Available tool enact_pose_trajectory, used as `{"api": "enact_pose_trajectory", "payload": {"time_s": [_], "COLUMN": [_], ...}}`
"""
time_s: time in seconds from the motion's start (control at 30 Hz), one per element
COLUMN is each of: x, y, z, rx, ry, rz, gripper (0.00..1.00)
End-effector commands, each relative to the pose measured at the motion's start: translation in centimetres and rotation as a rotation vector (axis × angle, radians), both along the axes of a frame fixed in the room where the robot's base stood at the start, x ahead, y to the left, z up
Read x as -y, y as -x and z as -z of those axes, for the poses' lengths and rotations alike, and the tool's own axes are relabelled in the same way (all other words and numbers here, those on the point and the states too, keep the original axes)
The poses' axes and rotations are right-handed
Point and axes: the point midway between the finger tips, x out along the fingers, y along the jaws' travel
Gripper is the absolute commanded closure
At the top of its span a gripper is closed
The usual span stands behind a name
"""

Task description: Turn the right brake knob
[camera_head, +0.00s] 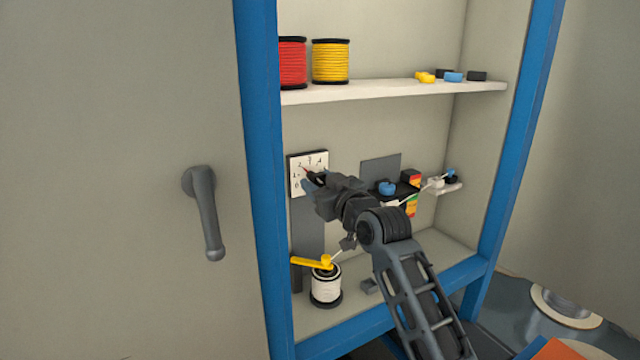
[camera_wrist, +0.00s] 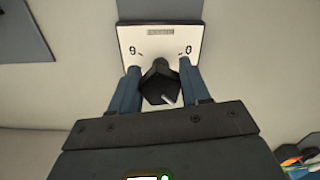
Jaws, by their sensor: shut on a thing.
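A white square dial plate (camera_head: 296,178) with black numbers and a dark edge is mounted in the left part of the cabinet's lower bay. In the wrist view the plate (camera_wrist: 160,45) fills the top middle, with a number at each side. A black knob (camera_wrist: 158,83) with a pale pointer line stands out from the plate. My gripper (camera_wrist: 158,88) has one blue-grey finger on each side of the knob and is shut on it. In the head view my gripper (camera_head: 314,183) covers most of the knob and the plate's lower right.
A white spool (camera_head: 326,285) with a yellow arm (camera_head: 312,262) stands below the dial. A blue round part (camera_head: 386,188) and coloured boxes sit to the right. The upper shelf (camera_head: 390,91) holds red (camera_head: 292,63) and yellow (camera_head: 330,62) spools. Blue posts (camera_head: 262,180) frame the bay.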

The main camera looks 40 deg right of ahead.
Motion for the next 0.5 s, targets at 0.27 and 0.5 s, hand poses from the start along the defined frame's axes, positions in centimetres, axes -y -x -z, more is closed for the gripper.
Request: {"api": "enact_pose_trajectory", "payload": {"time_s": [0.27,0.5], "x": [-0.01,-0.02], "y": [0.01,0.01], "z": [0.01,0.15], "rx": [0.000,-0.009], "ry": [0.000,0.036], "rz": [0.000,0.000], "gripper": [0.84,0.84]}}
